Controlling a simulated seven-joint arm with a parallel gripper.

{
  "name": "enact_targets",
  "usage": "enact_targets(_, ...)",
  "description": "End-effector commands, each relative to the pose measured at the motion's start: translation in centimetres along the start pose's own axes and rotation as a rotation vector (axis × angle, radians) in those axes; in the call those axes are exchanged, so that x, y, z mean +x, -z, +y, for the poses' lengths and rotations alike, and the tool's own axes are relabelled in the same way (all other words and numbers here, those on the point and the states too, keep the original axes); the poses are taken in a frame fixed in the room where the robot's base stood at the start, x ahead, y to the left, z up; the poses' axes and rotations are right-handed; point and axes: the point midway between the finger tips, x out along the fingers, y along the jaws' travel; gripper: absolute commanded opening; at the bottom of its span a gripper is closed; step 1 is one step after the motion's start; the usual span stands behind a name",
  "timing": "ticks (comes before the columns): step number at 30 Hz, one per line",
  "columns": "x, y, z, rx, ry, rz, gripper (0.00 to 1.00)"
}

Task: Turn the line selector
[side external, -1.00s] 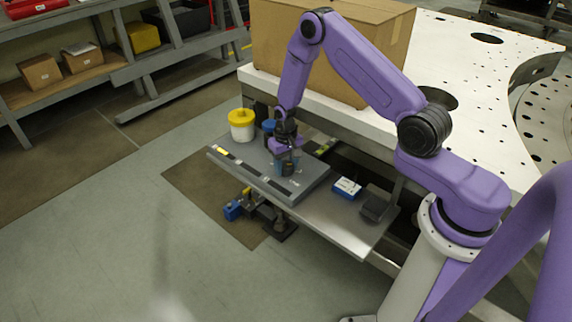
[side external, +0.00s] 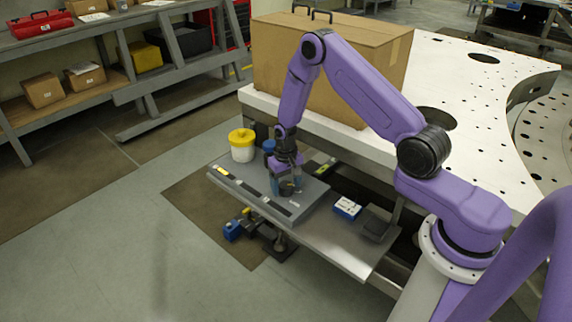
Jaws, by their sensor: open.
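My gripper (side external: 287,186) points down over the grey turret plate (side external: 262,207) on the low shelf. Its fingers are apart, around or just above a small dark part on the plate. That part is likely the line selector, but it is mostly hidden by the fingers and too small to make out. I cannot tell whether the fingers touch it.
A white tub with a yellow lid (side external: 242,145) and a blue item (side external: 269,146) stand behind the plate. A blue-and-white box (side external: 347,208) and a dark block (side external: 377,224) lie to the right. A large cardboard box (side external: 340,65) sits on the perforated table (side external: 460,90) behind.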

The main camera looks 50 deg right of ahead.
Motion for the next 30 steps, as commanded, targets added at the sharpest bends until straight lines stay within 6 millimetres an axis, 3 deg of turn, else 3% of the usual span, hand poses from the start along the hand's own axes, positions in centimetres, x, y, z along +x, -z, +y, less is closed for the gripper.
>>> enact_targets(21,-12.7,0.1,0.0,0.001,0.001,0.004,0.74)
enact_targets(30,-16.3,0.0,0.0,0.002,0.0,0.0,0.74)
